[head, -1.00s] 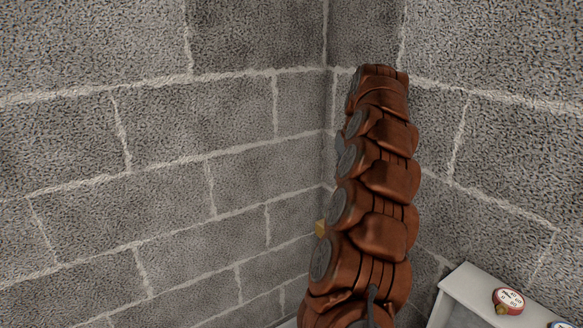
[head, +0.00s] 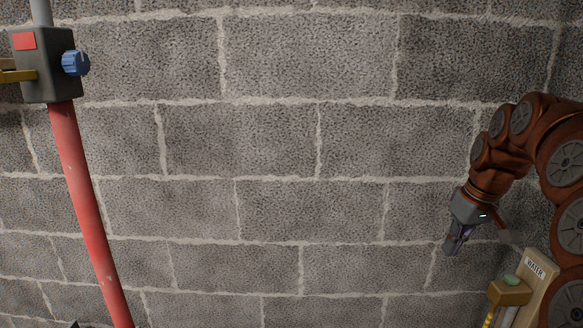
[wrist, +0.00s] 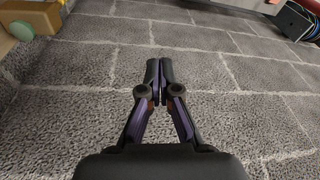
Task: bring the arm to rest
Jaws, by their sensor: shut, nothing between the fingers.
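My copper-coloured arm (head: 508,143) shows at the right of the head view, bent over with its wrist pointing down. My gripper (head: 456,240) hangs in front of the block wall, above and left of a box labelled WATER. In the wrist view my gripper (wrist: 158,75) has its two dark fingers together at the tips, with nothing between them. Grey block surface fills the view beyond the fingertips, and the fingers appear clear of it.
The WATER box (head: 536,276) and a tan block with a green knob (head: 510,284) are close below my arm. A red pipe (head: 84,205) with a dark valve box (head: 46,62) and blue knob stands at the left. Bare block wall (head: 270,150) lies between.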

